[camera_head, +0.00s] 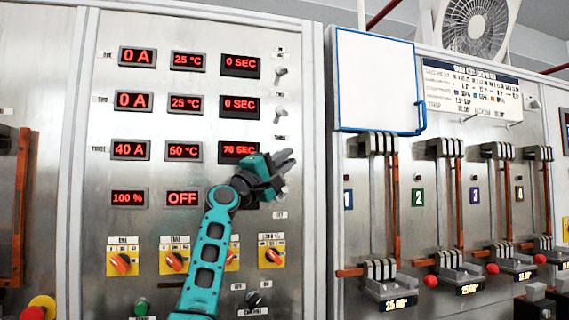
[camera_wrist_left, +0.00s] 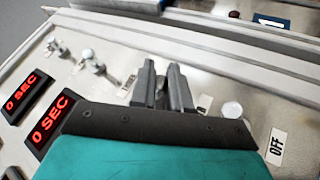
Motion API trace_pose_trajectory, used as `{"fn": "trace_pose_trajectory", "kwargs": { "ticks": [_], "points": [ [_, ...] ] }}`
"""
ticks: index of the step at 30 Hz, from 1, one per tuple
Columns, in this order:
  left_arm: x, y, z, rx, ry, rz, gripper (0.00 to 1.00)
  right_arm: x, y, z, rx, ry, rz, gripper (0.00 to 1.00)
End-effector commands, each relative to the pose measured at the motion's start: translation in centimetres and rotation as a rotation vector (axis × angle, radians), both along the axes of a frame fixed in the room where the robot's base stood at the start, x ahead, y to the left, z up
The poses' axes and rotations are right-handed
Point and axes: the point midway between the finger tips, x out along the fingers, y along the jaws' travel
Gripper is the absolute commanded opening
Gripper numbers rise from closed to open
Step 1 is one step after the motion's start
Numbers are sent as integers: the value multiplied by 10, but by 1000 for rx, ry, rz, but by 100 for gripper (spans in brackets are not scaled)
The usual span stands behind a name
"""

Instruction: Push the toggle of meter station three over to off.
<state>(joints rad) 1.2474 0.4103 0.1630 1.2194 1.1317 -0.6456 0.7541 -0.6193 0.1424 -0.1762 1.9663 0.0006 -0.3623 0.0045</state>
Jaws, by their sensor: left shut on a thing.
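My left gripper (camera_head: 284,170) is at the right end of this row, in front of the panel. In the left wrist view its two grey fingers (camera_wrist_left: 163,72) are close together, shut on the toggle of station three, which is mostly hidden between them. Which way this toggle leans cannot be told. The toggles of station one (camera_head: 281,73) and station two (camera_head: 280,113) show uncovered above. My right gripper is not in view.
Below are a 100 % display (camera_head: 128,198), an OFF display (camera_head: 183,198) and several orange rotary knobs (camera_head: 121,263). A white board with a blue edge (camera_head: 375,80) and several breaker switches stand to the right. A white round knob (camera_wrist_left: 232,110) sits near my fingers.

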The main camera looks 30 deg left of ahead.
Motion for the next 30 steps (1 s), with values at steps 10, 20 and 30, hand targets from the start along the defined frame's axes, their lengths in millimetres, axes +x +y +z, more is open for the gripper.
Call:
{"fn": "trace_pose_trajectory", "kwargs": {
  "ticks": [10, 20, 30],
  "points": [
    [1, -1, -1, 3, 2, -1, 0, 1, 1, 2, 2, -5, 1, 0],
    [0, -1, 0, 2, 1, -1, 40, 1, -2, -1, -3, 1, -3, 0],
    [1, -2, -3, 2, 1, -1, 40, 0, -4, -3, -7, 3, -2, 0]
  ]
}}
